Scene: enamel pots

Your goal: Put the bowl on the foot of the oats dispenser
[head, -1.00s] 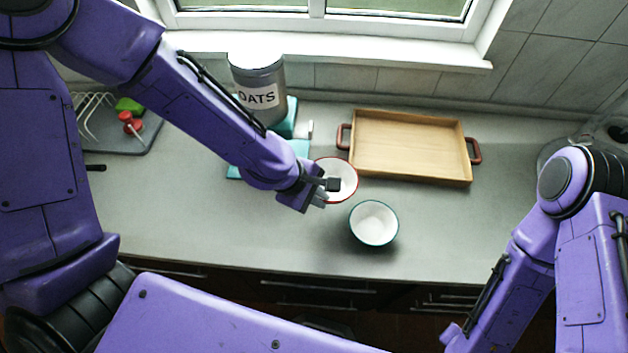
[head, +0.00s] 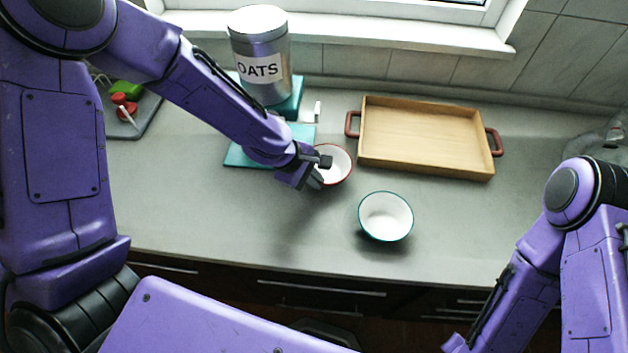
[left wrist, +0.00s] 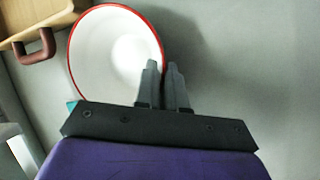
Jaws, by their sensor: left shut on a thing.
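The oats dispenser (head: 262,60) is a silver canister marked OATS on a teal stand, at the back left of the counter in the head view. Its flat teal foot (head: 245,155) reaches forward, partly hidden by my left arm. My left gripper (head: 320,172) is shut on the rim of a white bowl with a red rim (head: 336,165), just right of the foot. In the left wrist view the fingers (left wrist: 163,68) pinch the right side of this bowl (left wrist: 110,55). I cannot tell its height above the counter. My right gripper is out of view.
A white bowl with a teal rim (head: 386,217) stands on the counter, front right of the held bowl. A wooden tray (head: 425,135) with red-brown handles lies right of the dispenser. The front left counter is clear.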

